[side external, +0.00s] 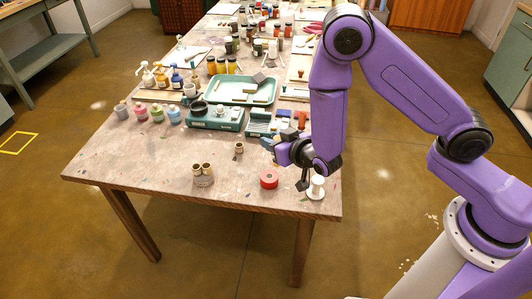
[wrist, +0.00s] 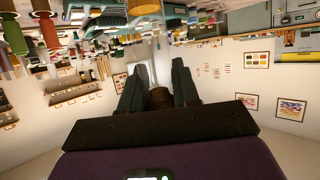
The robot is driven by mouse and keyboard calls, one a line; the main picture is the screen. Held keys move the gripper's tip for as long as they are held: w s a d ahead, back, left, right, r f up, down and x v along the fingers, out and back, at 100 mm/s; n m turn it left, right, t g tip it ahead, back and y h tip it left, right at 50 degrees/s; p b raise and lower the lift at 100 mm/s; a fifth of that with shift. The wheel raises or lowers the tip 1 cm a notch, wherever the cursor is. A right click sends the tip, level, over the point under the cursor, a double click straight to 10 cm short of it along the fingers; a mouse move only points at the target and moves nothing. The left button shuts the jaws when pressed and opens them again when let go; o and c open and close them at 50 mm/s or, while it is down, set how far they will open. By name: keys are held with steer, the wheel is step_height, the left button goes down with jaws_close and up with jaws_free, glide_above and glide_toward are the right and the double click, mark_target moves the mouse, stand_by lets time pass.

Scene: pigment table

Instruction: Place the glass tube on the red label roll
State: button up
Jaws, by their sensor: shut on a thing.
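The red label roll (side external: 268,179) lies on the near part of the table, with a hole in its top. In the side view the held thing is hidden or too small to tell.
A white spool (side external: 316,188) stands close right of my gripper, near the table edge. Joined brown cups (side external: 203,175) and a small brown pot (side external: 239,148) stand left of the roll. A teal scale (side external: 215,118) and a green tray (side external: 240,88) are behind. The front left table is clear.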

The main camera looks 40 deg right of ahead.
steer(key=shift+w+a+f, duration=0.15)
steer(key=shift+w+f, duration=0.25)
steer(key=shift+f, duration=0.6)
steer(key=shift+w+a+f, duration=0.1)
steer(key=shift+w+f, duration=0.35)
steer(key=shift+f, duration=0.6)
steer(key=shift+w+a+f, duration=0.15)
steer(key=shift+w+f, duration=0.25)
steer(key=shift+f, duration=0.6)
steer(key=shift+f, duration=0.15)
steer(key=o, duration=1)
steer(key=shift+o, duration=0.2)
steer(key=shift+r, duration=0.2)
steer(key=v, duration=1.2)
